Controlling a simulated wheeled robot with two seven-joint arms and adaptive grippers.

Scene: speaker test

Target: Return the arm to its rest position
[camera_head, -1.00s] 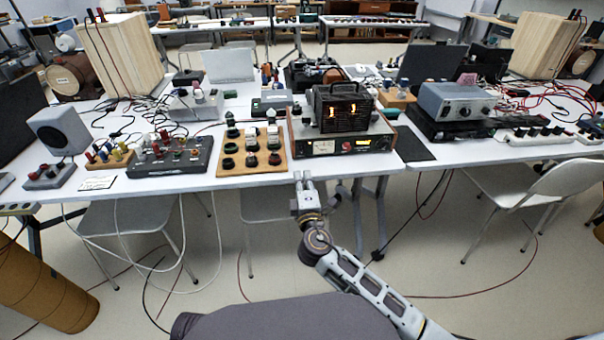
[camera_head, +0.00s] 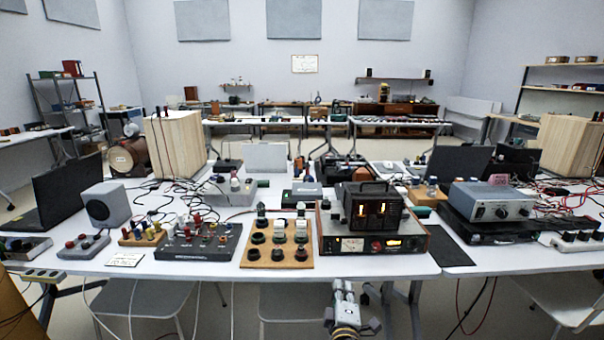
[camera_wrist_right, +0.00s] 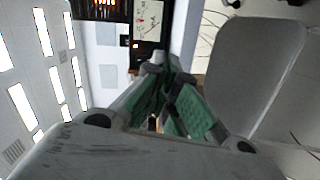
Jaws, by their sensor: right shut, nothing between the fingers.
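My right gripper (camera_head: 344,291) is at the bottom middle of the head view, in front of the table's near edge and below the amplifier with lit tubes (camera_head: 372,238). It is shut and empty. In the right wrist view the green-padded fingers (camera_wrist_right: 172,105) come together with nothing held. The rest of my right arm is cut off by the bottom edge of the head view. My left gripper does not show.
Chairs (camera_head: 137,301) stand under and beside the table. Cables hang at the front.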

